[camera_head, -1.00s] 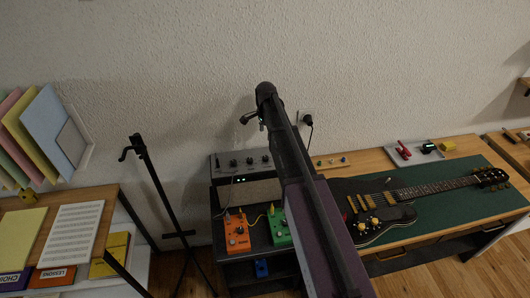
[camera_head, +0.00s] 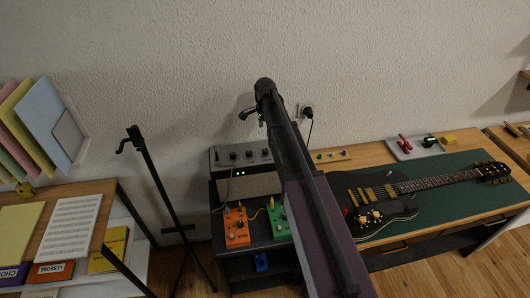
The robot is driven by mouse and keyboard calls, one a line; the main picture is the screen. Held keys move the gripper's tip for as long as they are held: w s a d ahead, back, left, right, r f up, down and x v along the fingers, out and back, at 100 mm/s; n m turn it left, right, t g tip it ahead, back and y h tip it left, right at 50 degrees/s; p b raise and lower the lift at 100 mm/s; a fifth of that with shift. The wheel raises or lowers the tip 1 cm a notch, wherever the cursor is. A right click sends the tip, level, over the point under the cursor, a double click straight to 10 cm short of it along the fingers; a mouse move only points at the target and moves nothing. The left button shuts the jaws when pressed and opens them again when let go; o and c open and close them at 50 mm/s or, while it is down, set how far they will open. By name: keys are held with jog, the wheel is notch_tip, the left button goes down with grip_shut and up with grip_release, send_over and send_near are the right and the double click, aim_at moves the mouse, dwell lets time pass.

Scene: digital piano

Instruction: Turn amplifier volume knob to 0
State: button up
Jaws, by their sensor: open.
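The amplifier (camera_head: 245,185) stands at the back of a dark shelf, against the wall. Its grey top panel (camera_head: 222,156) carries a row of small dark knobs (camera_head: 249,154) and a lit green indicator. The knob labels and settings are too small to read, so I cannot tell which knob is the volume. My arm crosses the middle of the view and hides the amplifier's right end. My gripper (camera_head: 246,115) is open and empty at the arm's far end, above and behind the panel, apart from the knobs.
An orange pedal (camera_head: 236,230) and a green pedal (camera_head: 279,222) sit in front of the amplifier with a yellow cable. A black stand (camera_head: 160,190) rises at left. An electric guitar (camera_head: 385,203) lies on a green mat (camera_head: 450,205) at right.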

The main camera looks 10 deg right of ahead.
aim_at(265, 150)
jog(key=shift+f+b, duration=5.45)
jog(key=shift+f, duration=0.35)
grip_shut()
